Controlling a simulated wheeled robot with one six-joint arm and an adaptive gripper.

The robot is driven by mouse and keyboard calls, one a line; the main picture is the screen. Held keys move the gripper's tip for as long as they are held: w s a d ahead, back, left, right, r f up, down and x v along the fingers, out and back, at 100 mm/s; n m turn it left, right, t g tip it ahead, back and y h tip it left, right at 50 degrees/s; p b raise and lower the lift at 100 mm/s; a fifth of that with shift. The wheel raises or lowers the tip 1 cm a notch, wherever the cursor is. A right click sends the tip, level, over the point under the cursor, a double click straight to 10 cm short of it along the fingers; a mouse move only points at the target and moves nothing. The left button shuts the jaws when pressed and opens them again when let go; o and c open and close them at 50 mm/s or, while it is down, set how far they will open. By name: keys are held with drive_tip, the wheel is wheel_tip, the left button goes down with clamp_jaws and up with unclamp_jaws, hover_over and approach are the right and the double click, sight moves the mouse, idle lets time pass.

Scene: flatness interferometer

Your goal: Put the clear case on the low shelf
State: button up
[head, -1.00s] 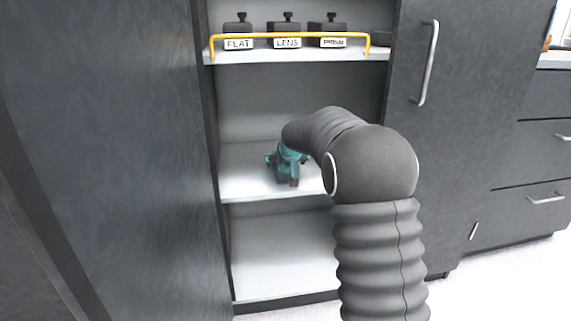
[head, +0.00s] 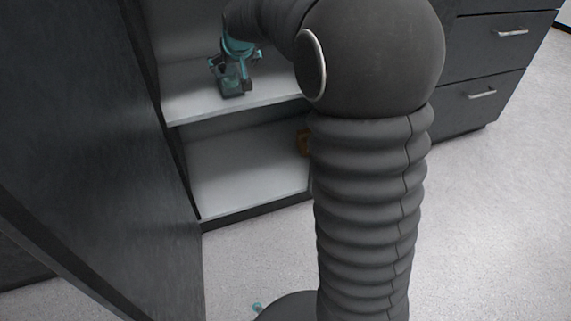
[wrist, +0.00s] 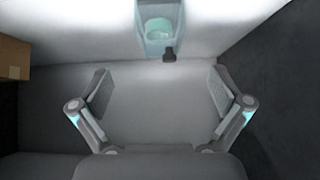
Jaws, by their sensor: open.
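The clear case, a see-through bluish box with a pale teal round shape in it, shows at the top middle of the wrist view (wrist: 158,28). My gripper (wrist: 158,82) is open and empty. Its two fingers are spread wide, and the case lies beyond their tips in that view. In the head view my gripper (head: 234,72) is over the middle shelf (head: 185,100), where the case is hard to make out among the fingers. The low shelf (head: 245,175) is below it, with its left and middle part bare.
Dark cabinet panels flank the shelves. Drawers (head: 470,100) stand to the right, above open floor.

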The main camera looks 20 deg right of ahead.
drive_tip(key=s+r+g, duration=0.1)
drive_tip(key=s+r, duration=0.1)
drive_tip(key=s, duration=1.8)
drive_tip(key=s+f+g, duration=0.1)
drive_tip(key=s+f, duration=0.2)
drive_tip(key=s, duration=0.7)
drive_tip(key=s+f+g, duration=0.1)
drive_tip(key=s+f, duration=0.3)
drive_tip(key=s, duration=0.7)
drive_tip(key=shift+s, duration=0.15)
